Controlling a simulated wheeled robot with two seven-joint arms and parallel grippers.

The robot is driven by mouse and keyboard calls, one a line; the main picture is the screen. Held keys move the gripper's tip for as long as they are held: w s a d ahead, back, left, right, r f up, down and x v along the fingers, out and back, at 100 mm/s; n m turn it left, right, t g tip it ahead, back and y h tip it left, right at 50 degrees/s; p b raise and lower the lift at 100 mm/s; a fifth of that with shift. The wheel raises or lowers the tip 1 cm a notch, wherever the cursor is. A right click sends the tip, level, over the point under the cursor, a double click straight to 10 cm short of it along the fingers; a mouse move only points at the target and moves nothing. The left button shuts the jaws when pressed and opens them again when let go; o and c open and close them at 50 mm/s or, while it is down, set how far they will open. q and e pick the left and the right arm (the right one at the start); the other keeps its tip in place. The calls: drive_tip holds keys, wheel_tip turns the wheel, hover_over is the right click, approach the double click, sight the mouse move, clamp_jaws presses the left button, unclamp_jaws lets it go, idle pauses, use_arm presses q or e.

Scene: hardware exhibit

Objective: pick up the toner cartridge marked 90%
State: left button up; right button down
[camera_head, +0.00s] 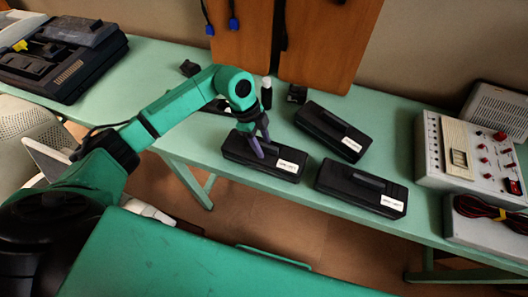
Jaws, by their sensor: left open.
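Three black toner cartridges with white labels lie on the green table. One cartridge (236,146) is at the front left of the group, one (316,120) behind it to the right, and one (345,182) at the front right. The label print is too small to read, so I cannot tell which is marked 90%. My left gripper (258,150) is open over the front left cartridge, its purple fingers pointing down at the top. I cannot tell whether they touch it. My right gripper is not in view.
Small black items (297,93) sit behind the cartridges. A wooden board (330,45) stands at the back.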

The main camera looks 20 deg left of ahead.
use_arm(q)
clamp_jaws()
drive_tip(key=shift+w+r, duration=0.15)
idle(1.2)
